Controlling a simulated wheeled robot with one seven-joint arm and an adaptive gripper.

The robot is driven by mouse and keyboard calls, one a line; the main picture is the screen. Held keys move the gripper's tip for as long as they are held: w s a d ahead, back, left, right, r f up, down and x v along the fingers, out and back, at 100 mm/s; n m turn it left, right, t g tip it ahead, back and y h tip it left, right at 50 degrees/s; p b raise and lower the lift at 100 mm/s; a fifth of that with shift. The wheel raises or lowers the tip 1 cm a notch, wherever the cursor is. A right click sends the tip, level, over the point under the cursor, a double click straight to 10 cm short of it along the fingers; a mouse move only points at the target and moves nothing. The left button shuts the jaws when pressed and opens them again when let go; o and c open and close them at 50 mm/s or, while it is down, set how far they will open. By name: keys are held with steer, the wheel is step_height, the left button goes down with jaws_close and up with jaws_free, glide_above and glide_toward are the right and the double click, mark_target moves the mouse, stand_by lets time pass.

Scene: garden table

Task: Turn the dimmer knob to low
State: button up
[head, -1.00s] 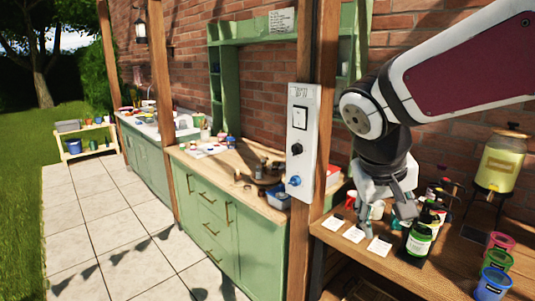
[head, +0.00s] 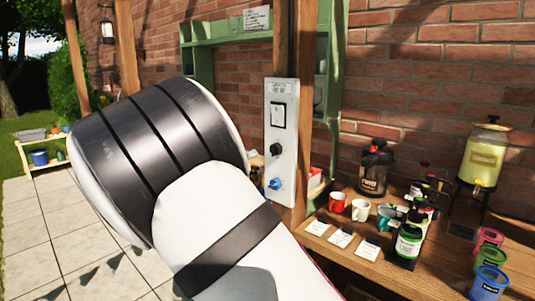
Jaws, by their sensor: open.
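A pale grey control panel (head: 288,175) is mounted on a wooden post in the head view. It carries a white rocker switch in a black frame (head: 278,115) at the top. Below it is a round black knob (head: 276,149), likely the dimmer knob. Its pointer and any marks around it are too small to read. A blue knob or valve (head: 275,184) sits lower on the panel. My arm crosses the left and lower middle of the view, close to the panel's left side in the picture. My gripper is out of the picture.
A wooden table (head: 395,285) on the right holds mugs, white cards, dark bottles, a black flask (head: 373,172), a drink dispenser (head: 484,155) and coloured cups (head: 489,262). A brick wall stands behind.

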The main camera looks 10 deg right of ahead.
mark_target(272, 151)
steer(key=x, duration=1.3)
steer(key=shift+w+d+p, duration=0.2)
steer(key=shift+w+p, duration=0.1)
steer(key=c, duration=1.2)
